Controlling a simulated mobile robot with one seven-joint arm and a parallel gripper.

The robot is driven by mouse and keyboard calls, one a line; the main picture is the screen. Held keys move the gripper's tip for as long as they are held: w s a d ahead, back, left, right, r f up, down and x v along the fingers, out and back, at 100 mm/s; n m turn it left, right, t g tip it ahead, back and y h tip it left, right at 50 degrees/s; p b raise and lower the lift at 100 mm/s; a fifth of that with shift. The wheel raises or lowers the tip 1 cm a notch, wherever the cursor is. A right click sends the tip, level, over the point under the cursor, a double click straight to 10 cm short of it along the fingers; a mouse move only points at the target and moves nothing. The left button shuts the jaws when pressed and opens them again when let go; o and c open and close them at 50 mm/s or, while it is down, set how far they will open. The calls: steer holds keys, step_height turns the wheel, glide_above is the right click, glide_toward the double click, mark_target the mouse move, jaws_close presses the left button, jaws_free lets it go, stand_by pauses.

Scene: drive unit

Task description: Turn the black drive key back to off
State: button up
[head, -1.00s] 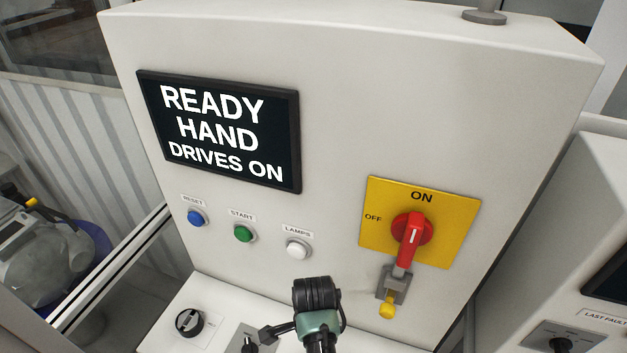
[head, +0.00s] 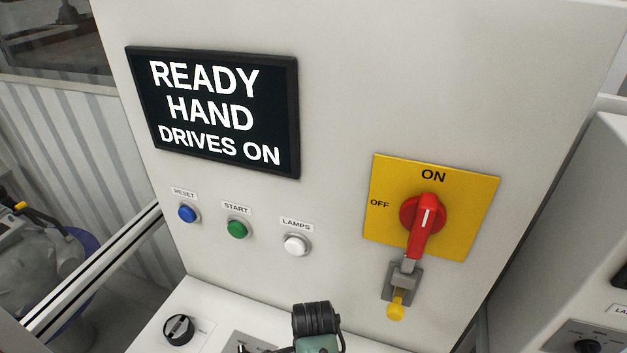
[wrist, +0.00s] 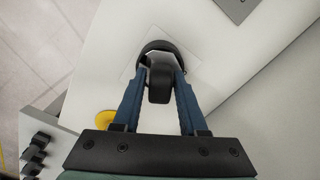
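A black key-like knob (wrist: 159,88) with a round collar stands on a pale square plate in the wrist view. My gripper (wrist: 162,68) has its two blue fingers on either side of the knob's raised grip, close against it. I cannot tell whether they press on it. The knob's markings are not readable, so its setting is unclear. In the head view my wrist shows at the bottom edge, and the fingers and this knob are out of frame. The screen (head: 215,110) reads "READY HAND DRIVES ON".
Blue, green and white buttons line the panel. A red switch handle (head: 424,225) points to ON on a yellow plate, above a yellow-tipped grey part. A yellow round thing (wrist: 106,120) lies near the left finger.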

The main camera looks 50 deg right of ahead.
jaws_close()
steer(key=shift+r+n+p, duration=0.1)
steer(key=shift+n+p, duration=0.35)
steer(key=shift+n, duration=0.45)
steer(key=n, duration=0.3)
steer(key=shift+p, duration=0.35)
